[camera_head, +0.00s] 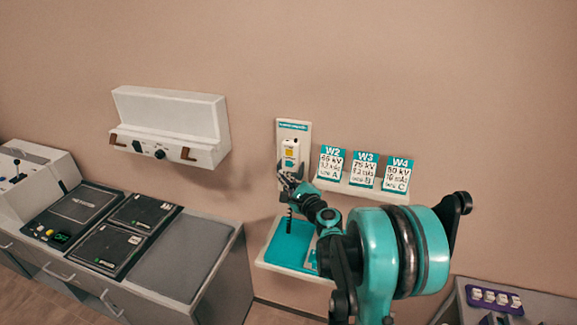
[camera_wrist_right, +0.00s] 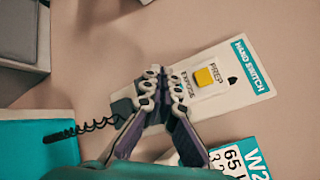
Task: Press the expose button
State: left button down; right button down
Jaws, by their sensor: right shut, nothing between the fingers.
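The hand switch (camera_head: 290,150) is a pale unit on a white wall plate, with a teal "HAND SWITCH" label at its top. A yellow button (camera_wrist_right: 205,76) shows on it, with the words PREP and EXPOSE printed beside it. My right gripper (camera_wrist_right: 157,88) is shut and empty, its fingertips over the switch's lower part, just below the EXPOSE lettering. In the head view the right gripper (camera_head: 288,180) covers the lower end of the switch. The fingers hide whatever lies there, and I cannot tell whether they touch it. My left gripper is out of view.
Cards W2 (camera_head: 331,163), W3 (camera_head: 365,169) and W4 (camera_head: 397,174) stand on a ledge right of the switch. A teal-lined tray (camera_head: 285,245) and dark coiled cord (camera_wrist_right: 85,128) are below. A white wall box (camera_head: 165,128) and console (camera_head: 85,210) are left.

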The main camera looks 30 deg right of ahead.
jog(key=shift+s+a, duration=0.7)
jog(key=shift+a, duration=0.1)
dwell(1.0)
jog(key=s+a+f+n+g+y+b, duration=0.1)
jog(key=s+a+f+n+g+y, duration=0.15)
jog(key=s+a+n, duration=0.45)
jog(key=s+a+f+n+g+y+b, duration=0.1)
jog(key=s+a+n+g+y+b, duration=0.15)
jog(key=a+n, duration=0.75)
jog(key=s+a+f+n+g+h, duration=0.1)
jog(key=s+f+n, duration=0.1)
jog(key=s, duration=0.3)
jog(key=s+a+f+n+g+h+b, duration=0.1)
jog(key=s+f+n+g, duration=0.1)
jog(key=s, duration=0.4)
jog(key=s+a+f+n+g+h, duration=0.1)
jog(key=s+f+n+g, duration=0.1)
jog(key=s+f+n, duration=0.2)
jog(key=shift+s+a+n+h+b, duration=0.3)
jog(key=shift+s+n+h, duration=0.1)
jog(key=shift+s+n, duration=0.65)
jog(key=shift+d+f, duration=0.1)
